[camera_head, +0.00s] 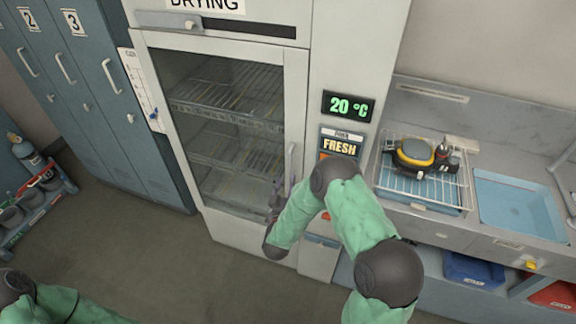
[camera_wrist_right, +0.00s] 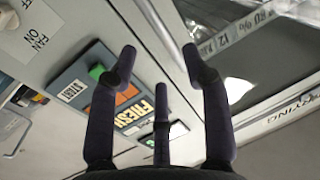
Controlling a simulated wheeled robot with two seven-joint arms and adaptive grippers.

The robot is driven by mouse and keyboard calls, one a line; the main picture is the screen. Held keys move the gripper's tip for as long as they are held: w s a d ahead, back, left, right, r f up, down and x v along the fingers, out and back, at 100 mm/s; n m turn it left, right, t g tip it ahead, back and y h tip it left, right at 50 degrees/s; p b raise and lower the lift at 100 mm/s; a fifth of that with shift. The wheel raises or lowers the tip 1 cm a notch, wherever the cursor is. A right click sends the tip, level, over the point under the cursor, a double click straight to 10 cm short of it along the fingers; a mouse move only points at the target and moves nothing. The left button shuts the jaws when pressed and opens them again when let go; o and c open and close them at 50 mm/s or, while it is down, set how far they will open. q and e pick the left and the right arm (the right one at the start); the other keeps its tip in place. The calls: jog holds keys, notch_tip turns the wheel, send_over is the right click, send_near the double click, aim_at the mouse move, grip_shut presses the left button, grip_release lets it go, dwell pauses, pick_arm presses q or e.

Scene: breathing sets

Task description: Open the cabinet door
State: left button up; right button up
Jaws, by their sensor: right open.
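The drying cabinet (camera_head: 330,60) stands at the centre with its glass door (camera_head: 225,125) shut; wire racks show through the glass. The upright door handle (camera_head: 290,165) is on the door's right side. My right gripper (camera_head: 277,198) is at the lower end of the handle, partly hidden behind my forearm. In the right wrist view, its fingers (camera_wrist_right: 158,72) are spread and hold nothing, with the cabinet front behind them. I cannot tell whether they touch the handle. My left arm enters at the lower left; its gripper is out of view.
A counter with a wire rack (camera_head: 420,190) holding a mask and a blue sink (camera_head: 518,205) stands right. Blue lockers (camera_head: 95,90) stand left. The floor (camera_head: 150,245) before the cabinet is clear.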

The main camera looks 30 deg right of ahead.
aim_at(291, 168)
jog(key=x, duration=0.9)
grip_shut()
